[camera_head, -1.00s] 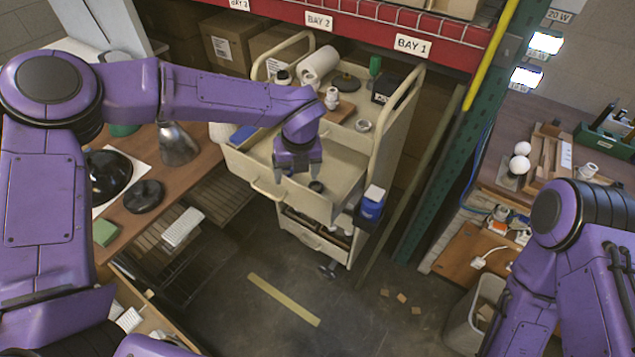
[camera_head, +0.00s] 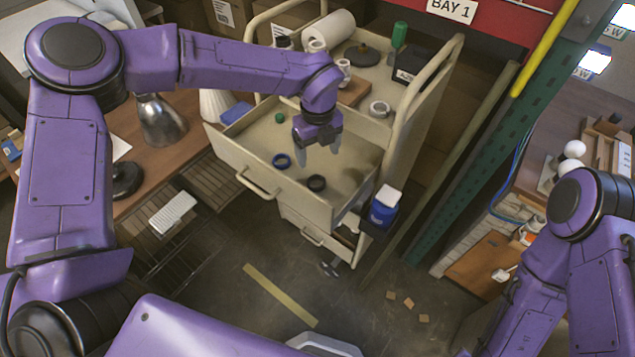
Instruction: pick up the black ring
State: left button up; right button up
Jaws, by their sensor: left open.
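The black ring (camera_head: 316,183) lies flat on the floor of the cart's open beige drawer (camera_head: 240,165), near its front right part. A blue ring (camera_head: 282,161) lies to its left, and a small green piece (camera_head: 279,118) lies farther back. My left gripper (camera_head: 317,153) is open and empty. It hangs over the drawer, fingers down, just behind and above the black ring in the picture; its exact height is hard to tell. My right arm (camera_head: 585,215) shows at the right edge, but its gripper is out of the picture.
The cart top holds a paper roll (camera_head: 322,31), a white ring (camera_head: 379,109), a green bottle (camera_head: 399,34) and a dark box (camera_head: 412,64). A green rack post (camera_head: 490,130) stands farther right.

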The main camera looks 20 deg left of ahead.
aim_at(317, 185)
pick_arm(q)
notch_tip(317, 185, down, 3)
jog(key=shift+s+r+p, duration=0.1)
jog(key=shift+p, duration=0.2)
jog(key=f+p, duration=0.1)
jog(key=f, duration=0.1)
jog(key=s+f+p, duration=0.1)
jog(key=f, duration=0.2)
jog(key=shift+s, duration=0.15)
jog(key=shift+f, duration=0.5)
jog(key=c, duration=1.1)
